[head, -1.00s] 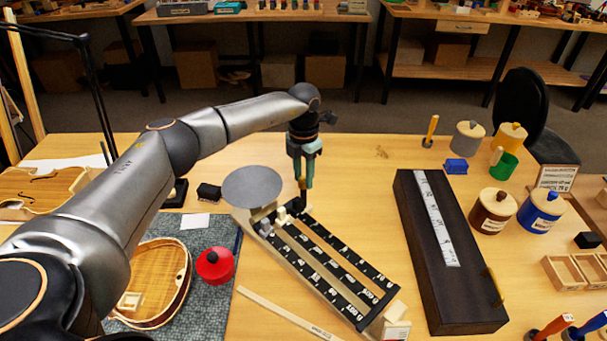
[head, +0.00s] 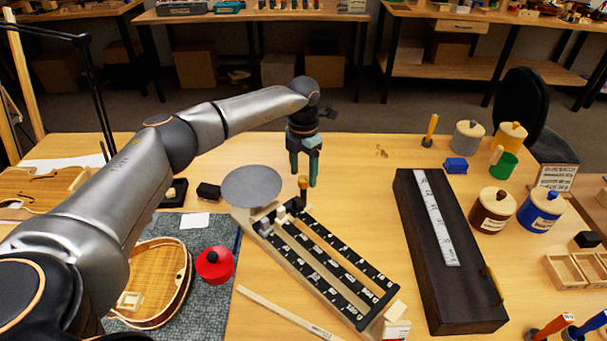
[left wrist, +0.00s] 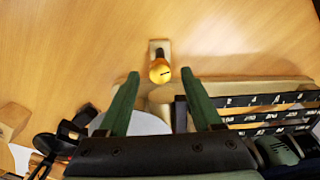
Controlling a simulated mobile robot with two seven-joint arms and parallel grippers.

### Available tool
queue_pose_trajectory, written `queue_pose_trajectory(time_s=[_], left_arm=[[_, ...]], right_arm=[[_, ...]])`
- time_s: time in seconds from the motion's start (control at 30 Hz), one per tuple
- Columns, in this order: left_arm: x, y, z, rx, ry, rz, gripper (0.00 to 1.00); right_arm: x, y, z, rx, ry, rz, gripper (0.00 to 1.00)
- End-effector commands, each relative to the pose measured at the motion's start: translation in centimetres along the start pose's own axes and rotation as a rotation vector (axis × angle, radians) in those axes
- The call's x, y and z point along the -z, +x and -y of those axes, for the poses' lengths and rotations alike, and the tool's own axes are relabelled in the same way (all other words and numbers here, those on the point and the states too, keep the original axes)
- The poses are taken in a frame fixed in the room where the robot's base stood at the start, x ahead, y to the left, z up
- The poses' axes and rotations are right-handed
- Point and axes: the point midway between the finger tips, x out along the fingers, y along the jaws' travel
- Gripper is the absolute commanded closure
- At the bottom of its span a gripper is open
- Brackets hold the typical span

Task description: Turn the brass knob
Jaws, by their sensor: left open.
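The brass knob (head: 303,182) stands at the far end of a balance scale with a round grey pan (head: 252,186) and black marked beams (head: 325,262). My left gripper (head: 303,178) points down at the knob, its two green fingers spread. In the left wrist view the knob (left wrist: 160,72) has a dark slot line on its top and sits between the tips of the open fingers (left wrist: 160,74), with a gap on each side. No contact shows. My right gripper is not in view.
A long dark case (head: 445,290) lies to the right of the scale. A red pot (head: 214,265) and a violin body (head: 155,283) sit on a grey mat at left. Jars (head: 492,210) stand at right. The bench behind the knob is clear.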

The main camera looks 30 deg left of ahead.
Motion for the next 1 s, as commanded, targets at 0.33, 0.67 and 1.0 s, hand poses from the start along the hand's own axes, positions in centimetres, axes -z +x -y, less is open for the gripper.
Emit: queue_pose_trajectory(time_s=[0.33,0.67,1.0], left_arm=[[-0.1,-7.4,0.0,0.0,0.0,0.006,0.34],[0.0,-11.2,0.0,0.0,0.0,0.003,0.34],[0.0,-11.3,0.0,0.0,0.0,0.002,0.34]], right_arm=[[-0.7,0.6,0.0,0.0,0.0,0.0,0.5],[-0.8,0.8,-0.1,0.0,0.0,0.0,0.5],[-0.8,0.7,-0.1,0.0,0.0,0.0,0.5]])
